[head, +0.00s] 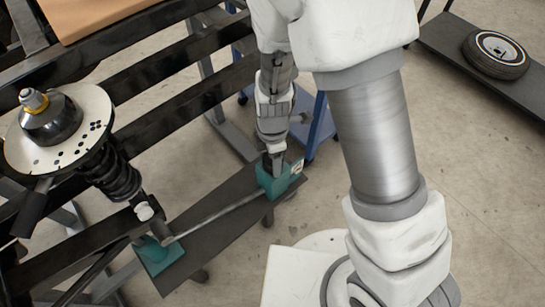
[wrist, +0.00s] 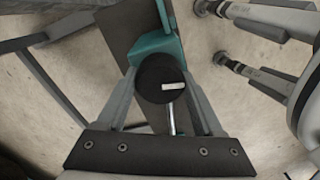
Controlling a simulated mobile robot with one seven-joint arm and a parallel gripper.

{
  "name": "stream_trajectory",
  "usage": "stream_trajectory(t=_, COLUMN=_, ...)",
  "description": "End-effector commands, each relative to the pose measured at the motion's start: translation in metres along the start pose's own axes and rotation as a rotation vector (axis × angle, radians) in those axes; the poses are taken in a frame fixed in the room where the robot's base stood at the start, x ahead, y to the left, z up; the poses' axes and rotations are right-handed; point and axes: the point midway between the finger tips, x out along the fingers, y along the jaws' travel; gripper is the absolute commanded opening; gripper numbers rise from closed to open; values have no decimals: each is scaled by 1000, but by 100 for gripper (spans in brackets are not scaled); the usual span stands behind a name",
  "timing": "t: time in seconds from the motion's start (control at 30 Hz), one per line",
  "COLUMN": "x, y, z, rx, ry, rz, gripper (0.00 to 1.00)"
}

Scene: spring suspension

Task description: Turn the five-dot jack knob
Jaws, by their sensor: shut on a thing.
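The jack knob is a black round knob with a white bar mark (wrist: 160,80) in the wrist view, at the end of a teal block (wrist: 153,47). My gripper (wrist: 161,88) has one finger on each side of the knob and is shut on it. I cannot make out any dots on this knob. In the head view, my gripper (head: 274,166) points down at the teal block (head: 268,184) at the right end of a dark plate (head: 215,222). The knob is hidden there by my fingers.
A metal rod (head: 215,216) runs from this block to a second teal block (head: 158,256). A spring strut with a dotted round disc (head: 80,140) stands at left by black rails (head: 150,75). A wheel (head: 495,52) lies on a dark platform at top right.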

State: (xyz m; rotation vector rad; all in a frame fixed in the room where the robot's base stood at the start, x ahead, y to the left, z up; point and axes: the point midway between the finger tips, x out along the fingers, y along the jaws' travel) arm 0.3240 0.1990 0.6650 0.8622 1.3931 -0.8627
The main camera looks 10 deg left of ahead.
Motion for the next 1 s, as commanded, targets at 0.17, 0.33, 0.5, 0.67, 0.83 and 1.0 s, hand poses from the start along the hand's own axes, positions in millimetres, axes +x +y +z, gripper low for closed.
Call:
stream_trajectory(t=0.17, x=-1, y=0, z=0, rx=83, ry=1, rz=1, gripper=13)
stream_trajectory(t=0.33, x=-2, y=1, z=0, rx=214, ry=1, rz=1, gripper=13)
stream_trajectory(t=0.5, x=-2, y=1, z=0, rx=374, ry=1, rz=1, gripper=13)
stream_trajectory(t=0.67, x=-2, y=1, z=0, rx=524, ry=1, rz=1, gripper=13)
stream_trajectory(t=0.83, x=-2, y=1, z=0, rx=687, ry=1, rz=1, gripper=13)
stream_trajectory(t=1.0, x=-2, y=1, z=0, rx=849, ry=1, rz=1, gripper=13)
